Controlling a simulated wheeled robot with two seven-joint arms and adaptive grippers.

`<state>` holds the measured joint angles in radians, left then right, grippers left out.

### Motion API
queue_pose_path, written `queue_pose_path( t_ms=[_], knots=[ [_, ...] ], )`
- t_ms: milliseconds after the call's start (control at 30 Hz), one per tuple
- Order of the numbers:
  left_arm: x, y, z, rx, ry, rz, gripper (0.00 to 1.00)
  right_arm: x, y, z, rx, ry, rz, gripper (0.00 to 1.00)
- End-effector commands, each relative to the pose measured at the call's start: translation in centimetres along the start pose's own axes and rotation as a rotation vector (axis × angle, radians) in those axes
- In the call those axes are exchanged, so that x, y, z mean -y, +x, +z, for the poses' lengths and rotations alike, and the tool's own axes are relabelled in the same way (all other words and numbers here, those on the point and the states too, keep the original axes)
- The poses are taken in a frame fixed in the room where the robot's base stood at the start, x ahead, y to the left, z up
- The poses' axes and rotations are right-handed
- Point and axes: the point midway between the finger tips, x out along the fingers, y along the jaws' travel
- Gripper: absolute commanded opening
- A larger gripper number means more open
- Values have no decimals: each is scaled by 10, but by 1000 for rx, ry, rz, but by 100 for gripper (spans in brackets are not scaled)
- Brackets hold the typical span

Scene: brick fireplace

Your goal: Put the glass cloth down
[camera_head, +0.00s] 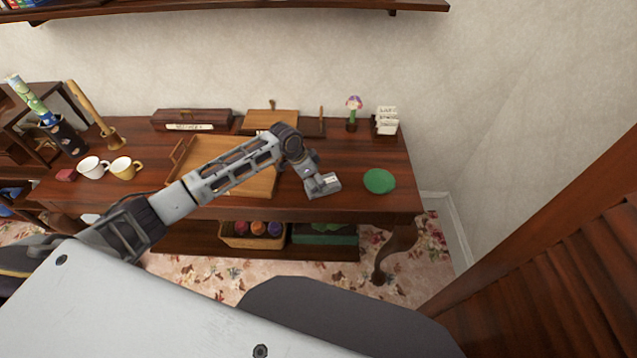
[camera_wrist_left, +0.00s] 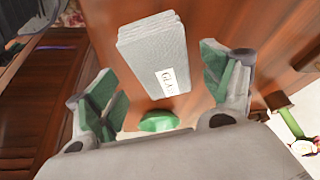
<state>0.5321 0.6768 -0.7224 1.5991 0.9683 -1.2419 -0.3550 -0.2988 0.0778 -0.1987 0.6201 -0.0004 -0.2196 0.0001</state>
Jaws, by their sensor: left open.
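The glass cloth (camera_wrist_left: 153,50) is a folded, pale grey stack with a white label, seen in the wrist view on or just over the brown wood. My left gripper (camera_head: 322,186) is over the front right part of the dark wooden table (camera_head: 352,160). In the wrist view the left gripper (camera_wrist_left: 160,88) is open, its green-padded fingers apart on either side of the cloth, with gaps between. In the head view I cannot tell the cloth clearly from the gripper. My right gripper is not in view.
A green disc (camera_head: 379,181) lies on the table right of the gripper. A wooden tray (camera_head: 262,185) is left, partly behind my arm. Two mugs (camera_head: 125,168) stand farther left.

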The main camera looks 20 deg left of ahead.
Motion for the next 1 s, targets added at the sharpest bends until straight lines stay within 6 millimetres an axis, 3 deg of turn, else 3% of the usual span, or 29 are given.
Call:
queue_pose_path(
  t_ms=[500, 700, 1000],
  knots=[
    [0, -72, 0, 0, 0, -1, 82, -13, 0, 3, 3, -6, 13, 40],
    [0, -84, 0, 0, -1, 0, 82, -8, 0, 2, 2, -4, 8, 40],
    [0, -86, 0, 0, 0, 0, 82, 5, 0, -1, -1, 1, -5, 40]
  ],
)
